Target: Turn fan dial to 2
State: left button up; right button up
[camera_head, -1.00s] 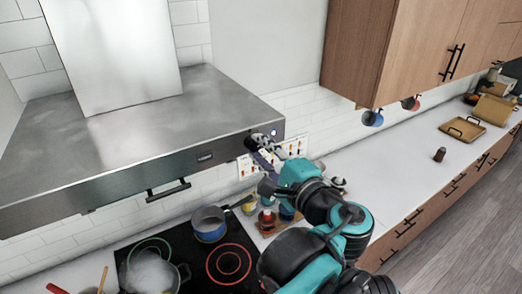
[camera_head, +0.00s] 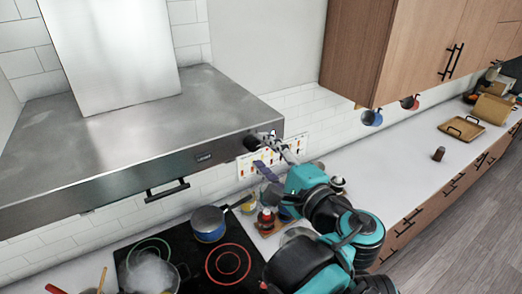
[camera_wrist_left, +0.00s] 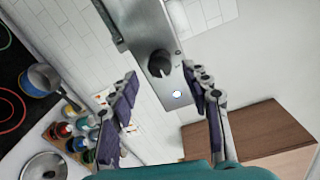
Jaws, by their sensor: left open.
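The fan dial (camera_wrist_left: 159,64) is a black round knob on the right end of the steel range hood's front. In the head view the dial (camera_head: 251,142) shows just left of my gripper, dark and small, so its setting cannot be read. My left gripper (camera_head: 268,157) is open and empty in front of the hood's right end. In the left wrist view my left gripper (camera_wrist_left: 163,82) has its purple-padded fingers apart on both sides of the hood's end, with the dial seen between and a little beyond the tips. The fingers appear apart from the dial. My right gripper is not in view.
The steel hood (camera_head: 120,130) has a bar handle (camera_head: 168,190). A lit round button (camera_wrist_left: 177,95) sits beside the dial. Below are a cooktop (camera_head: 195,250), a saucepan (camera_head: 208,222) and spice jars. A wooden cabinet (camera_head: 352,50) hangs right. The counter at right is mostly clear.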

pick_arm(q)
jog(key=v, duration=1)
